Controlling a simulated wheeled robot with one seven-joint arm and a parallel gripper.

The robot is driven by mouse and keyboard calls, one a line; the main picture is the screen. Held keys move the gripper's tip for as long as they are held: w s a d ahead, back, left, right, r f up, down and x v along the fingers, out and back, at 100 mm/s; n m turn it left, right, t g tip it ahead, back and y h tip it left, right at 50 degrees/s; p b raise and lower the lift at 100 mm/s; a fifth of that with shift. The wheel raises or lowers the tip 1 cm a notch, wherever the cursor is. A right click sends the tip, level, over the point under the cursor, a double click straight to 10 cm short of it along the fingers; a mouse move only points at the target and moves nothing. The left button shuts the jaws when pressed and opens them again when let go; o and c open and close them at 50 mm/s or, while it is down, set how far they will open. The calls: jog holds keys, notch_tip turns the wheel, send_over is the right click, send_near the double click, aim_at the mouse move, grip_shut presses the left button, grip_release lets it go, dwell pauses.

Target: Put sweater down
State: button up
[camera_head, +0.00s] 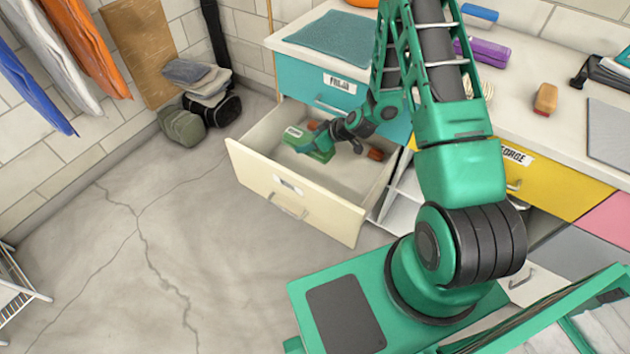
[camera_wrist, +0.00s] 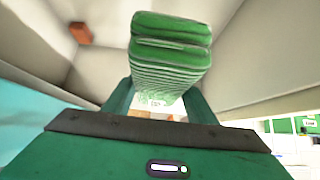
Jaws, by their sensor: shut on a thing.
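A green folded sweater (camera_wrist: 172,45), with a pale striped lower part, fills the space ahead of my gripper in the wrist view. My gripper (camera_wrist: 160,100) is shut on it. In the head view my gripper (camera_head: 308,143) reaches down inside the open cream drawer (camera_head: 290,194). The green of the sweater and of my gripper blend there, so I cannot tell them apart well. I cannot tell whether the sweater touches the drawer floor.
A teal drawer (camera_head: 318,95) is shut above. Bags (camera_head: 182,126) stand on the floor to the left.

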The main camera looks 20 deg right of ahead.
jog(key=shift+s+a+f, duration=0.2)
jog(key=shift+f, duration=2.35)
jog(key=shift+s+a+f, duration=0.2)
jog(key=shift+a+f, duration=0.05)
jog(key=shift+f, duration=2.35)
jog(key=shift+s+a+f, duration=0.2)
jog(key=shift+f, duration=2.35)
jog(key=o, duration=1.4)
jog(key=shift+f, duration=0.1)
jog(key=shift+c, duration=0.2)
jog(key=v, duration=0.7)
jog(key=shift+s+d+r, duration=0.15)
jog(key=shift+r, duration=0.15)
